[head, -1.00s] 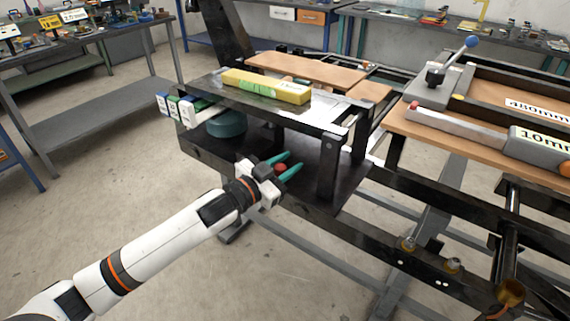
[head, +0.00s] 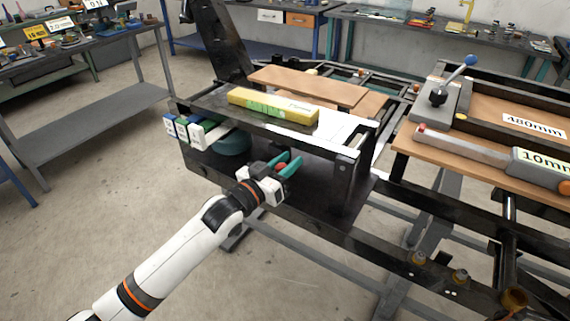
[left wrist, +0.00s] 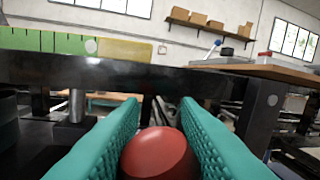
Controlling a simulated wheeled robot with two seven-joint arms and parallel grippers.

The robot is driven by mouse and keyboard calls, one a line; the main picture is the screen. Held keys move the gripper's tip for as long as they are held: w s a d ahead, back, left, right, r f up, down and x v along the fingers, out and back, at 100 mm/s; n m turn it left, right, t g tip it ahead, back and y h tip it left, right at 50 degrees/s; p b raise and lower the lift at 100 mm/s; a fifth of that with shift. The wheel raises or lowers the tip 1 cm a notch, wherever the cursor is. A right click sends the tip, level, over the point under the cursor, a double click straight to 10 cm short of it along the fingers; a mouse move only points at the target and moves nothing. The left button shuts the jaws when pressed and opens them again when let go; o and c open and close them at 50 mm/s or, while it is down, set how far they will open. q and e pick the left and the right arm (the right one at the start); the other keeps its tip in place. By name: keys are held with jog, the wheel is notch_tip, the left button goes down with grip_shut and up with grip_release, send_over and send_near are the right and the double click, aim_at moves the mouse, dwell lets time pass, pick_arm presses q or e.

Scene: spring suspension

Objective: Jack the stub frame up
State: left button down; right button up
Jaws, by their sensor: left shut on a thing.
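The black stub frame (head: 362,232) has an upper plate (head: 262,120) over a lower shelf. My left gripper (head: 287,164) reaches in from the front between the plate and shelf. Its teal fingers are shut on a red ball knob (head: 281,168), which also shows large between the fingers in the left wrist view (left wrist: 160,155). What the knob is fixed to is hidden. A teal round body (head: 232,144) sits under the plate, left of the gripper, partly hidden. My right gripper is not in view.
A yellow-green block (head: 273,106) lies on the plate. A dark post (head: 343,190) stands right of my gripper. A wooden-topped fixture with a blue-knobbed lever (head: 455,77) and a 480mm label is at the right. Open floor lies at the left front.

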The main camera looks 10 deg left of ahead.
pick_arm(q)
jog(key=a+r+n+p, duration=0.1)
jog(key=w+a+r+n+p, duration=0.1)
jog(key=a+n, duration=0.1)
jog(key=shift+w+a+r, duration=0.1)
jog(key=shift+a+r, duration=0.05)
jog(key=shift+r, duration=0.1)
jog(key=w+a+r+n+t+y, duration=0.1)
jog(key=w+a+n, duration=0.1)
jog(key=a+n, duration=0.4)
jog(key=shift+w+a+r+n, duration=0.15)
jog(key=shift+w+a+n, duration=0.1)
jog(key=shift+a+n, duration=0.2)
jog(key=c, duration=1.3)
grip_release()
jog(key=shift+o, duration=1.2)
jog(key=shift+a, duration=0.2)
jog(key=shift+d, duration=0.1)
